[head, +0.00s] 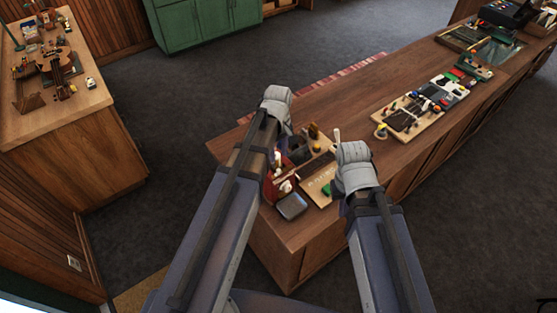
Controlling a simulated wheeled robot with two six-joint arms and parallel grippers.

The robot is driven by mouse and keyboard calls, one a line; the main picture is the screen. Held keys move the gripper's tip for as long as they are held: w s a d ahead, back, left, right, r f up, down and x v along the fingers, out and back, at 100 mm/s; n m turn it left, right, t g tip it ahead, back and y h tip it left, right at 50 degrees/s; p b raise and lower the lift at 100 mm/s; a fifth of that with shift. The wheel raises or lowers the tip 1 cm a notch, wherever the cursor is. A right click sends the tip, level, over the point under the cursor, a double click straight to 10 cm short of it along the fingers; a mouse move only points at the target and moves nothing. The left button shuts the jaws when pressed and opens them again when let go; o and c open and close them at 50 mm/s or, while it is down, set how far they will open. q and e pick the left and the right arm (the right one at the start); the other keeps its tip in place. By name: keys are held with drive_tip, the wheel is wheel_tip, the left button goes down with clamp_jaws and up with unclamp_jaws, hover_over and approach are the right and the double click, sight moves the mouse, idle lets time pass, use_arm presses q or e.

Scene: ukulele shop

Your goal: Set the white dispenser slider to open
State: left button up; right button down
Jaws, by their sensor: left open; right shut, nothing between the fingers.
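A small white object (287,186) stands among red items at the near end of the long wooden counter, partly behind my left arm. It may be the white dispenser, but it is too small to be sure. I cannot make out its slider or the slider's position. My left gripper (277,99) is open above the counter's left edge, beyond the white object; its fingers are hardly visible. My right gripper (353,160) is shut and empty to the right of the small items; its fingertips are not clear. Neither gripper visibly touches the white object.
A dark grey tray (292,206) lies near the counter's front corner, beside a light wooden board (318,190) with a green piece. A tool board (411,116) lies farther right. The wooden counter (345,100) is bare between them. A side bench (62,118) stands left.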

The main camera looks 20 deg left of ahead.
sight(278, 169)
use_arm(q)
drive_tip(key=shift+f, duration=0.15)
wheel_tip(278, 169, down, 8)
drive_tip(key=b, duration=0.8)
drive_tip(key=shift+r, duration=0.2)
drive_tip(key=shift+s, duration=0.1)
clamp_jaws()
idle(0.8)
